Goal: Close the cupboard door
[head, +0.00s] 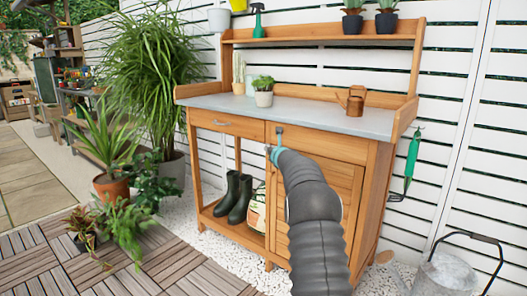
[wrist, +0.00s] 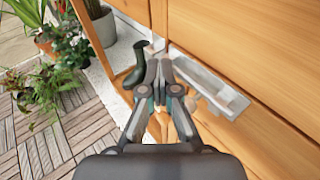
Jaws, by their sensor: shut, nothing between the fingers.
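The cupboard door (head: 338,190) is the slatted wooden door on the right half of the potting bench (head: 205,98). It looks flush or nearly flush with its frame; a small gap cannot be ruled out because my arm covers part of it. My gripper (head: 271,150) is at the door's upper left, just below that handle. In the wrist view, my gripper (wrist: 161,64) is shut and empty, beside the handle (wrist: 212,84) and close to the wood. Contact with the wood cannot be told.
Dark boots (head: 234,197) and a bag (head: 257,208) stand on the open shelf left of the door. A watering can (head: 445,275) stands on the gravel at right. Potted plants (head: 113,185) crowd the left. Wooden decking lies in front.

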